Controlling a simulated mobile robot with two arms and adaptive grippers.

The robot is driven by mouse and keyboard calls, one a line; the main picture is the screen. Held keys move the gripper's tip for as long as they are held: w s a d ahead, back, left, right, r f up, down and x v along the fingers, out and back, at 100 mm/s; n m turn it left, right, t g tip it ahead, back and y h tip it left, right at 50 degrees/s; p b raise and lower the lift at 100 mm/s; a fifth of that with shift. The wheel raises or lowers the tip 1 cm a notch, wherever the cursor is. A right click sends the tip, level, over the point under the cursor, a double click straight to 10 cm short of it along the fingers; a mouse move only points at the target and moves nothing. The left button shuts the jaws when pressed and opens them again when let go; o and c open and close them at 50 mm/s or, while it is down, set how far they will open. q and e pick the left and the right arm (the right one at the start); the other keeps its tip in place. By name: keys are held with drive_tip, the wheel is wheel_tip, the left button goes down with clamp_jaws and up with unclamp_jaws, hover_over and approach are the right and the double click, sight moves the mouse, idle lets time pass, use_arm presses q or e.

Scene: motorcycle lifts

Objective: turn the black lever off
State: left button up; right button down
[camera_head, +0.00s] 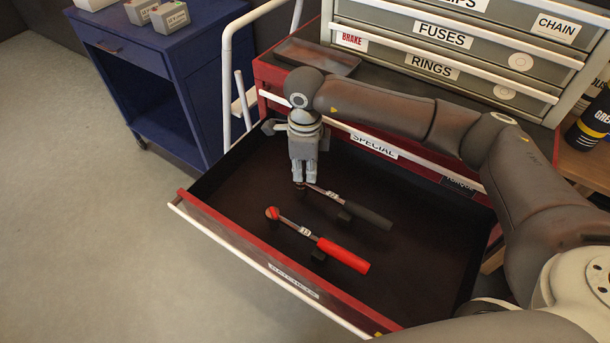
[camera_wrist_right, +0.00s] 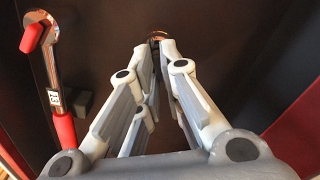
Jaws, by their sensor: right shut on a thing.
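A ratchet with a black handle (camera_head: 366,215) lies in the open drawer (camera_head: 240,225), its head under my right gripper. A second ratchet with a red handle (camera_head: 343,254) lies nearer the drawer front; its red lever (camera_wrist_right: 32,37) shows in the right wrist view, beside the tag "13". My right gripper (camera_head: 299,183) points straight down, shut at the black-handled ratchet's head (camera_wrist_right: 158,36). The fingertips come together there on a small part, apparently the black lever, which they hide. The lever's position cannot be told. My left gripper is not in view.
The drawer's front wall (camera_head: 270,262) and side walls surround both ratchets. A grey drawer cabinet (camera_head: 450,45) stands on the red chest behind. A shallow tray (camera_head: 318,56) lies on the chest top. A blue cart (camera_head: 165,60) stands at the left. Bare drawer floor lies around the ratchets.

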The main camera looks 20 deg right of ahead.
sight(305, 175)
drive_tip(key=shift+n+b, duration=0.3)
drive_tip(key=shift+n, duration=0.1)
drive_tip(key=c, duration=1.6)
unclamp_jaws()
wheel_tip(305, 175, up, 12)
